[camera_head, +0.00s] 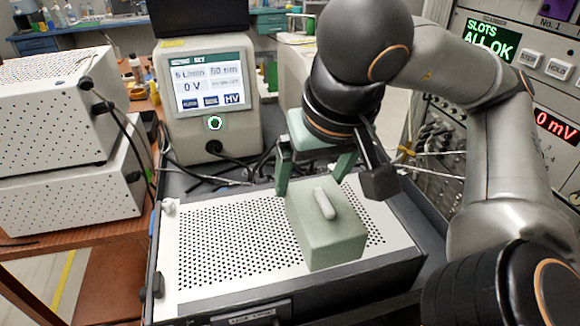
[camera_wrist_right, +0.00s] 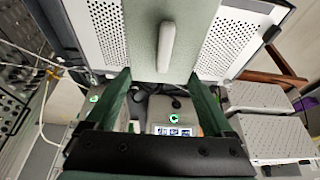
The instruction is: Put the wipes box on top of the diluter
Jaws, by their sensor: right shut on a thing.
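The wipes box (camera_head: 330,225) is a pale green block with a white wipe or tab (camera_head: 324,203) on its top. It is upright over the right part of a white perforated unit (camera_head: 225,240), which I take to be the diluter. I cannot tell whether its underside touches that unit. My right gripper (camera_head: 312,178) is shut on the far end of the box, one green finger on each side. In the right wrist view the box (camera_wrist_right: 145,30) shows between the two fingers (camera_wrist_right: 163,85). My left gripper is in neither view.
A grey device with a lit screen (camera_head: 207,85) stands behind the perforated unit, with black cables around it. Two stacked white perforated boxes (camera_head: 65,190) stand at the left on a brown table. A panel rack (camera_head: 540,60) stands at the right. The unit's left part is clear.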

